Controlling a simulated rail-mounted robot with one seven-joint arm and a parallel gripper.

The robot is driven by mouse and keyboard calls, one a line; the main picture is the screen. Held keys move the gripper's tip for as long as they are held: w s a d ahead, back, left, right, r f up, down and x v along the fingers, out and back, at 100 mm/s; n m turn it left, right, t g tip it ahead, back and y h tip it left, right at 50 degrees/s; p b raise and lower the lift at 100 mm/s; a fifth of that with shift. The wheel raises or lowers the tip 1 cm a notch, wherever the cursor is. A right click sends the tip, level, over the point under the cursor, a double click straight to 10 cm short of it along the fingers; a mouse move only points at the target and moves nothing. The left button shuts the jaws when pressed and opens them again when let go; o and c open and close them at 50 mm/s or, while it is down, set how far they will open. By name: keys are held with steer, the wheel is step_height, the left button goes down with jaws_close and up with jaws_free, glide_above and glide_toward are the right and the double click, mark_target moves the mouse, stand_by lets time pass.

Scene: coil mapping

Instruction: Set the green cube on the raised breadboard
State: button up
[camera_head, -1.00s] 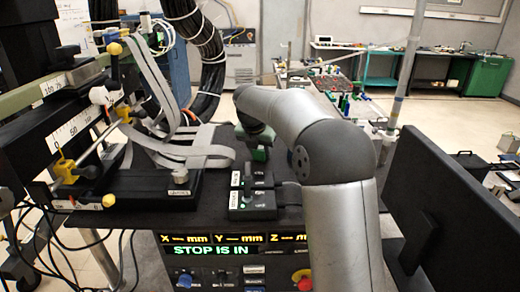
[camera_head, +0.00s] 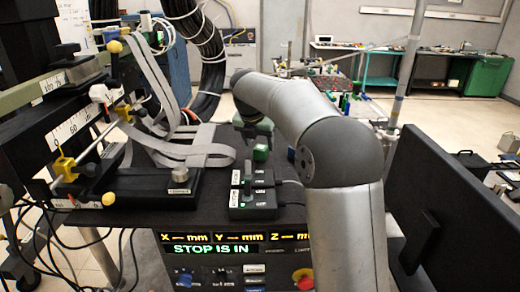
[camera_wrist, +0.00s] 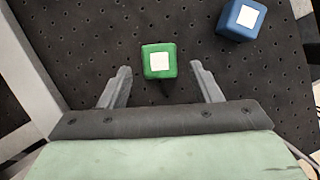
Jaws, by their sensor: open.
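The green cube (camera_wrist: 158,61), with a pale square on its top, rests on a black perforated surface in the wrist view. It also shows in the head view (camera_head: 261,153), just below my gripper. My gripper (camera_wrist: 160,76) is open, with one finger to the left of the cube and one to the right. The cube sits just ahead of the fingertips, with gaps at both sides. I cannot tell from these frames which surface is the raised breadboard.
A blue cube (camera_wrist: 241,19) stands to the upper right on the same perforated surface. A black control box (camera_head: 252,203) sits in front of my gripper in the head view. A monitor (camera_head: 450,205) is at the right, and grey ribbon cables (camera_head: 195,153) lie at the left.

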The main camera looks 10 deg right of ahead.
steer(key=v, duration=0.8)
steer(key=shift+r, duration=0.25)
